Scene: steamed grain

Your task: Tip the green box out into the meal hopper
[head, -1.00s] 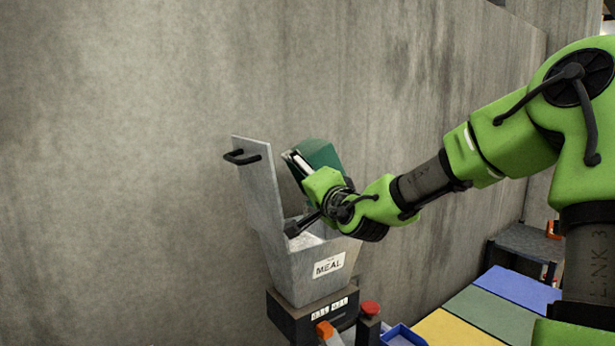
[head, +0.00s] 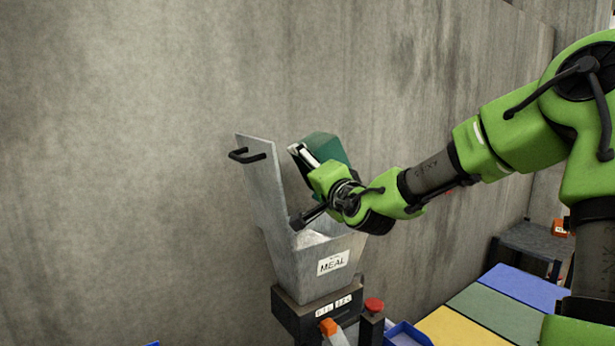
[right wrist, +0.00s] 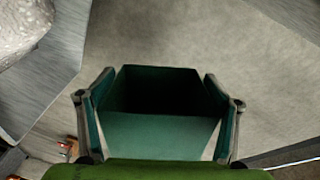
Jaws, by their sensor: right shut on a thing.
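The green box (head: 326,148) is above the right side of the meal hopper (head: 312,274), tilted, close to the wall. My right gripper (head: 312,163) is shut on it. In the right wrist view the fingers (right wrist: 160,108) grip both sides of the green box (right wrist: 160,133), and its inside looks dark. The hopper is a grey bin labelled MEAL with its lid (head: 262,180) standing open at the left. Pale meal (head: 312,238) shows inside, and pale matter is also at the upper left of the wrist view. My left gripper is not in view.
The hopper stands on a dark base with a small display (head: 333,306). A red button (head: 374,304) and a blue tray (head: 410,333) are beside it. Yellow, green and blue panels (head: 490,305) lie at the right. A concrete wall (head: 130,180) is close behind.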

